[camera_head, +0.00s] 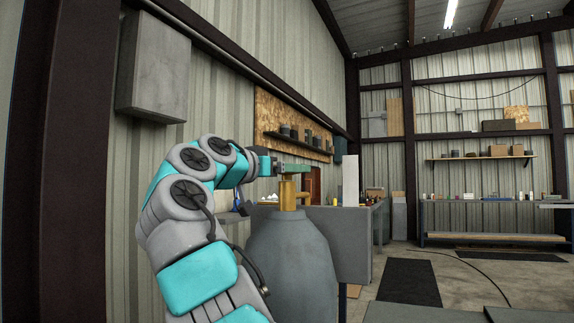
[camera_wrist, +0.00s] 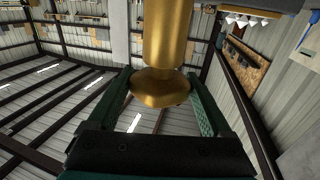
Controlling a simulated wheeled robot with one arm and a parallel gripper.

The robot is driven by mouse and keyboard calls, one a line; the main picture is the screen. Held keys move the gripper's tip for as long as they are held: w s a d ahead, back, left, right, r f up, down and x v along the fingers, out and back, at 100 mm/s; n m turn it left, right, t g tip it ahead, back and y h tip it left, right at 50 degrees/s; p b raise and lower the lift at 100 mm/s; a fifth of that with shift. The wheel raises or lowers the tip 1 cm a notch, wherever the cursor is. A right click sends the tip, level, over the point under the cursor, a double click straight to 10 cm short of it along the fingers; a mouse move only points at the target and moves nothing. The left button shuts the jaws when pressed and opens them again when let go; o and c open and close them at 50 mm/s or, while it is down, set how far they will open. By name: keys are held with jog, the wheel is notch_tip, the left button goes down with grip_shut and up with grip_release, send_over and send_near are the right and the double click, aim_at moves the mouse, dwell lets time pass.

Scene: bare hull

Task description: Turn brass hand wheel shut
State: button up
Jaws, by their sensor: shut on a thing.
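The brass hand wheel (camera_wrist: 160,92) shows in the wrist view as a rounded brass piece at the end of a thick brass stem (camera_wrist: 167,35). In the head view the brass valve (camera_head: 288,195) stands upright on top of a grey bottle-shaped tank (camera_head: 287,250). My gripper (camera_wrist: 160,76) has its green fingers on either side of the wheel and is shut on it. In the head view my gripper (camera_head: 294,168) lies level across the top of the brass valve and hides most of the wheel.
A grey wall box (camera_head: 155,70) hangs at the upper left. A workbench (camera_head: 490,215) stands at the back right. Dark mats (camera_head: 408,282) lie on the open floor at the right.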

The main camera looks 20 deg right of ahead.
jog(key=shift+g, duration=0.3)
jog(key=o, duration=1.2)
jog(key=shift+c, duration=0.2)
jog(key=v, duration=0.7)
jog(key=shift+s+a, duration=0.2)
jog(key=shift+a, duration=0.15)
jog(key=shift+f, duration=0.1)
